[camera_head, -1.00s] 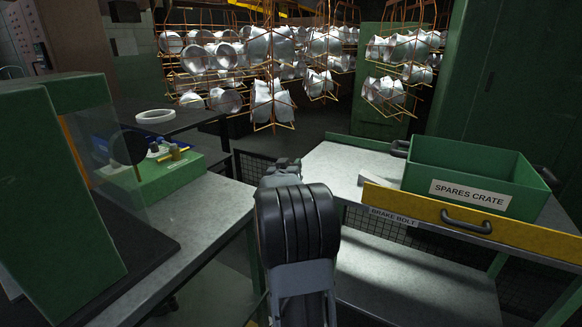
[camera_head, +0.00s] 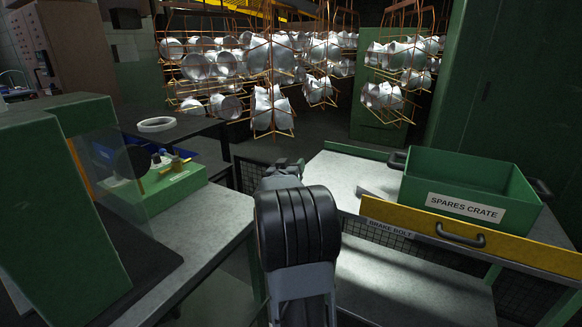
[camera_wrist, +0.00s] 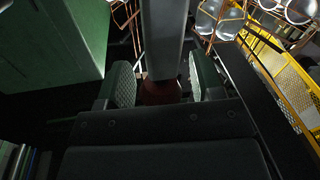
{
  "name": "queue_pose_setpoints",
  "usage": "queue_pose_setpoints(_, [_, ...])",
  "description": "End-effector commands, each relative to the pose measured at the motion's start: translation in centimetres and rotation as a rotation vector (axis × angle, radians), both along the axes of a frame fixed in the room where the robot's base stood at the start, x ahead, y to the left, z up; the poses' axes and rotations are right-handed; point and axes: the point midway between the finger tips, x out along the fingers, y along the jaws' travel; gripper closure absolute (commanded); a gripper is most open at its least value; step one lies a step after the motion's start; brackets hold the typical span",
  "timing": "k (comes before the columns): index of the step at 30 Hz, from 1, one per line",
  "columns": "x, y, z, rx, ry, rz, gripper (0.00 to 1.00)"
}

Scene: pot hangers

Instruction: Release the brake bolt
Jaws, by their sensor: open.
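A small "BRAKE BOLT" label (camera_head: 389,229) sits on the front edge of the right-hand cart, below a yellow board (camera_head: 470,238) with a dark grey handle. The bolt itself I cannot make out clearly. In the head view my gripper (camera_head: 284,166) is at the centre, mostly hidden by my own wrist, left of the label and apart from it. In the wrist view my gripper (camera_wrist: 163,84) is open, its two padded fingers spread. A grey bar (camera_wrist: 163,40) shows between and beyond them, with a dark red patch under it. I see nothing gripped.
A green spares crate (camera_head: 470,178) stands on the right cart's grey top (camera_head: 335,172). On the left, a bench (camera_head: 200,225) holds a green fixture block (camera_head: 160,187) and a clear-screened green housing (camera_head: 55,215). Racks of metal pots (camera_head: 270,100) hang behind. A narrow gap separates bench and cart.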

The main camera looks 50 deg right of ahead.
Motion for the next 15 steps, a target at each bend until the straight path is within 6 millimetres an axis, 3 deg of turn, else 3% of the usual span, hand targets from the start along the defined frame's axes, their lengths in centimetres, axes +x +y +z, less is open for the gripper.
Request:
queue_pose_setpoints(7, [-0.5,1.2,0.0,0.002,0.002,0.003,0.40])
queue_pose_setpoints(15, [-2.8,6.1,0.2,0.000,0.000,0.003,0.40])
